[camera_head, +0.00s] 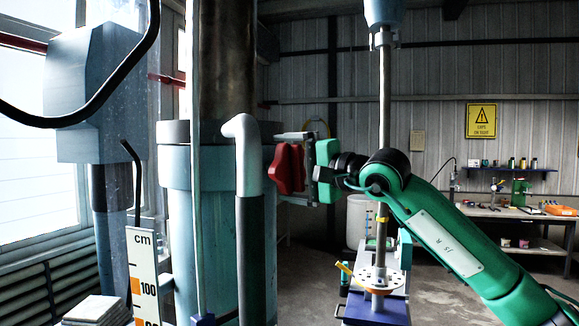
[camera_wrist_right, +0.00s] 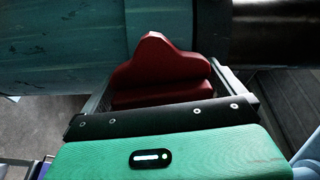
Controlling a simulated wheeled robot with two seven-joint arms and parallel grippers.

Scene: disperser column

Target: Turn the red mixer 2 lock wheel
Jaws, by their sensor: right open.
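The red lock wheel (camera_head: 285,169), a lobed knob, sits on the right side of the teal mixer column (camera_head: 175,225). My right gripper (camera_head: 290,166) is at the wheel, coming from the right. The wheel's shaft is hidden. My left gripper is not in view.
A pale vertical pipe (camera_head: 248,150) runs down close left of the wheel. A workbench (camera_head: 520,211) is at the back right. A scale board (camera_head: 144,275) stands at lower left.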

